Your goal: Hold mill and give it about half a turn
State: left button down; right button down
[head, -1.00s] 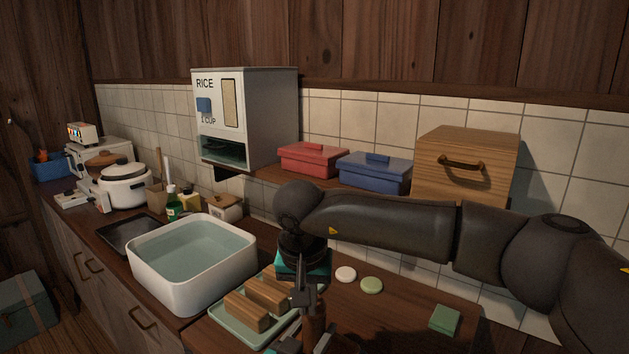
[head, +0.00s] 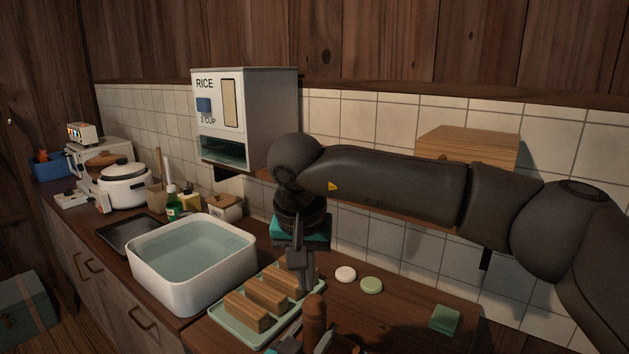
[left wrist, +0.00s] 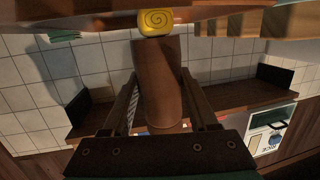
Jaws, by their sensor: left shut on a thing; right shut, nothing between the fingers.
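The mill (head: 314,316) is a brown wooden upright body with a rounded top, at the bottom edge of the head view. Its lower part is cut off there. My left gripper (head: 308,344) is shut around it, one finger on each side. In the left wrist view the mill (left wrist: 158,85) stands between the two fingers (left wrist: 160,112) as a brown cylinder. My right gripper (head: 300,285) is shut and empty, pointing down just above and behind the mill's top, apart from it in the picture.
A green tray (head: 229,322) with several wooden blocks lies left of the mill. A white water basin (head: 160,272) stands beyond it. A white disc (head: 345,274), a green disc (head: 371,285) and a green block (head: 444,319) lie to the right. My right arm hides part of the shelf.

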pick_arm(q)
jog(key=shift+f, duration=0.15)
jog(key=shift+c, duration=0.5)
grip_release()
jog(key=shift+s, duration=0.1)
